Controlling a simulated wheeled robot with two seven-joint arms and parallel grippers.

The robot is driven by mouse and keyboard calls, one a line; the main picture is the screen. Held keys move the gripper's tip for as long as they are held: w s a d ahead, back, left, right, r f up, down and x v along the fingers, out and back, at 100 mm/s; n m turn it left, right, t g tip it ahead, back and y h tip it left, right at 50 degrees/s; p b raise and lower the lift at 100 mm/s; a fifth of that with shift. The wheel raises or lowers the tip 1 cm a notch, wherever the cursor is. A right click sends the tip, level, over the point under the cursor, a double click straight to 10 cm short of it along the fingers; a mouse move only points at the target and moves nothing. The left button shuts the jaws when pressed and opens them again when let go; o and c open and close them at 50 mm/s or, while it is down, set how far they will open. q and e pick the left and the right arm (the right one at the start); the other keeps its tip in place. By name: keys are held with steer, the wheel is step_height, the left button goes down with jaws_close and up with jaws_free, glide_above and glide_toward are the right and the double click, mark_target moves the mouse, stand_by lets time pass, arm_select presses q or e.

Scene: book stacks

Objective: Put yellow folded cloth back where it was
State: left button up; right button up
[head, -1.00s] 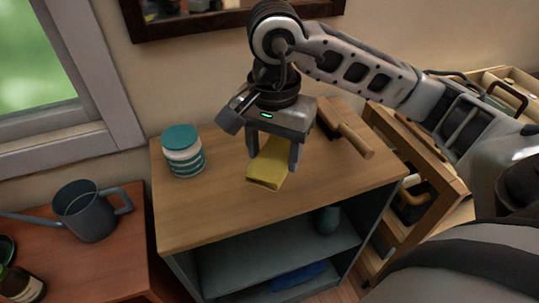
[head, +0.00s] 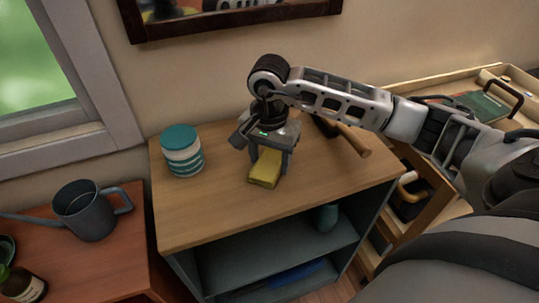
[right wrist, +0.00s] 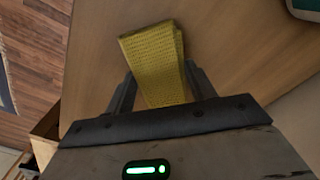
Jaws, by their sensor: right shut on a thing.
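The yellow folded cloth (head: 265,168) is at the wooden top of the cabinet (head: 210,215), right of the striped jar. My right gripper (head: 270,165) points down and is shut on the cloth, with a finger on each side of it. In the right wrist view the cloth (right wrist: 157,62) sticks out beyond the fingers over the wooden top. The cloth looks at or very near the surface; I cannot tell whether it touches. My left gripper is not in view.
A teal-lidded striped jar (head: 182,152) stands at the left on the top. A wooden-handled brush (head: 356,140) lies behind to the right, close to my right arm. The front of the top is clear. A watering can (head: 88,210) stands on the lower red-brown table.

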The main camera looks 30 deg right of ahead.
mark_target(269, 159)
steer(key=shift+f, duration=0.1)
steer(key=o, duration=0.5)
steer(key=shift+f, duration=0.1)
steer(key=shift+c, duration=0.2)
steer(key=o, duration=0.4)
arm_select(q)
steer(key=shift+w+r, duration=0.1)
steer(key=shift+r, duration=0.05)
arm_select(e)
steer(key=shift+r, duration=0.25)
step_height(269, 159, up, 12)
